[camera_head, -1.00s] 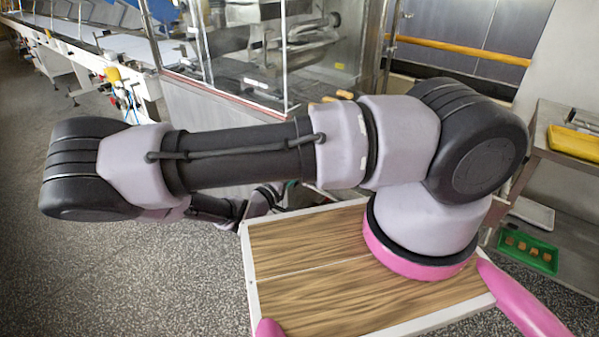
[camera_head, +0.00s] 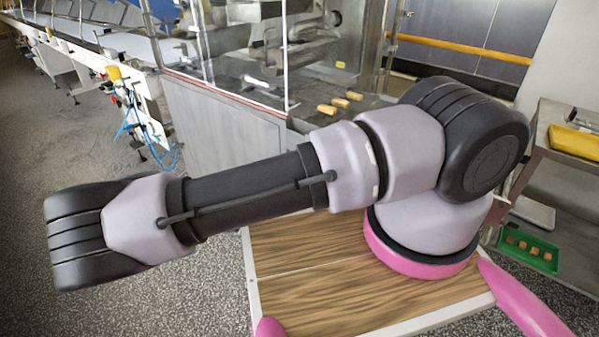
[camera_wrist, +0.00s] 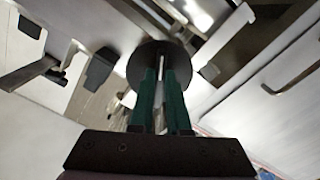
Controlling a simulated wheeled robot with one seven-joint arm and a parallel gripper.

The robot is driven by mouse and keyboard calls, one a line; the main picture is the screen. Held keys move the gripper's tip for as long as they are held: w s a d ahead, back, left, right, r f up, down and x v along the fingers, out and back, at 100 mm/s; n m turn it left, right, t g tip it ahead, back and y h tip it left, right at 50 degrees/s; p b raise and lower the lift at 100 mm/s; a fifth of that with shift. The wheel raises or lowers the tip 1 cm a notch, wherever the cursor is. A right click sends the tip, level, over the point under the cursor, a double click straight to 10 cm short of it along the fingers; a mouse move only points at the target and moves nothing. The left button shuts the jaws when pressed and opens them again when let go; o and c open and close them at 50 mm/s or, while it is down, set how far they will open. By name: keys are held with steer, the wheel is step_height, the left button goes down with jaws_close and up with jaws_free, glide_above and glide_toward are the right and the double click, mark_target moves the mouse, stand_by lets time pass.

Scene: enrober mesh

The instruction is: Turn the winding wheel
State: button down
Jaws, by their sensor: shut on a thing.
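In the wrist view, my gripper (camera_wrist: 161,80) has two dark green fingers close together, shut on a thin pale part that shows as a narrow strip between them. A dark round disc (camera_wrist: 140,66), which looks like the winding wheel, lies right behind the fingertips. The fingers hide the middle of the disc, so I cannot tell how the held part joins it. In the head view, my arm hides my gripper, and I cannot make out the wheel there.
A machine with clear panels (camera_head: 236,50) stands behind my arm, with several orange-brown bars (camera_head: 340,102) at its outlet. A conveyor (camera_head: 75,45) runs to the upper left. At right are a steel table (camera_head: 545,112) with a yellow tray (camera_head: 575,141), and a green tray (camera_head: 541,262) lower down.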

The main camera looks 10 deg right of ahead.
steer(key=shift+f, duration=0.1)
stand_by(0.3)
steer(key=c, duration=0.9)
jaws_free()
steer(key=v, duration=1.1)
